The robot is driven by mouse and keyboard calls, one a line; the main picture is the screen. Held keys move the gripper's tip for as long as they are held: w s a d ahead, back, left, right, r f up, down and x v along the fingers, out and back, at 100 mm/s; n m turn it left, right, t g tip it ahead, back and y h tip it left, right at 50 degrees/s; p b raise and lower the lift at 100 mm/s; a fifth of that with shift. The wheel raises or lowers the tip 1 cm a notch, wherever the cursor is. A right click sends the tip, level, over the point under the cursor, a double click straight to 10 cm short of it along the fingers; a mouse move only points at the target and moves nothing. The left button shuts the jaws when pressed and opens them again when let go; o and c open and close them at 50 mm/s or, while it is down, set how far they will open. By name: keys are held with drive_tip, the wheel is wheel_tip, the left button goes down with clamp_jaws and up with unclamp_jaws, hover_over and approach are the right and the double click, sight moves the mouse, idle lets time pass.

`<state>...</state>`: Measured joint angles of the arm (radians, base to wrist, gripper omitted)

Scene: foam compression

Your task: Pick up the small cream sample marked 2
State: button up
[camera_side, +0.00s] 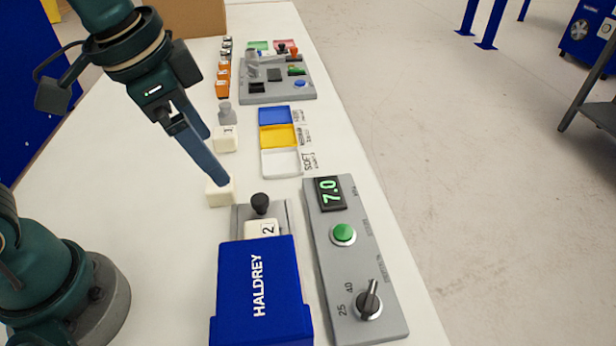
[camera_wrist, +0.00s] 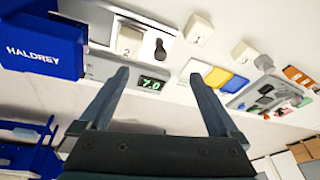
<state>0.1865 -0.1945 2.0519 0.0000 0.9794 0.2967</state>
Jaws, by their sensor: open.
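The cream sample marked 2 (camera_side: 262,229) sits on a grey plate at the mouth of the blue HALDREY machine (camera_side: 257,290), partly hidden by it in the side view. In the wrist view the sample (camera_wrist: 130,41) lies beyond the left fingertip, with the blue machine (camera_wrist: 42,46) to its left. My gripper (camera_side: 213,160) is above the table, apart from the sample and further up the picture. In the wrist view my gripper (camera_wrist: 158,74) has its fingers wide apart, with nothing between them.
A black knob (camera_side: 261,203) stands on the plate beside the sample. Other cream blocks (camera_side: 220,193) (camera_side: 225,139) stand nearby. A grey control panel (camera_side: 322,255) reads 7.0. Blue, yellow and white trays (camera_side: 280,163) lie behind. The table's left side is mostly clear.

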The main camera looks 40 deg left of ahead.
sight(261, 232)
drive_tip(key=d+f, duration=0.1)
drive_tip(key=w+d+f+m+g, duration=0.1)
drive_tip(key=d+f, duration=0.1)
drive_tip(key=w+d+f+m+g, duration=0.1)
drive_tip(key=shift+d+f, duration=0.25)
drive_tip(key=shift+f, duration=0.15)
drive_tip(key=f, duration=0.1)
drive_tip(key=d+f+m+g, duration=0.1)
drive_tip(key=f, duration=0.1)
drive_tip(key=shift+s+d+f+g+y, duration=0.15)
drive_tip(key=shift+s+d+g+y, duration=0.15)
drive_tip(key=shift+s+d, duration=0.1)
drive_tip(key=shift+s+d+f, duration=0.1)
drive_tip(key=shift+s+f, duration=0.05)
drive_tip(key=shift+f, duration=2.5)
drive_tip(key=c, duration=1.4)
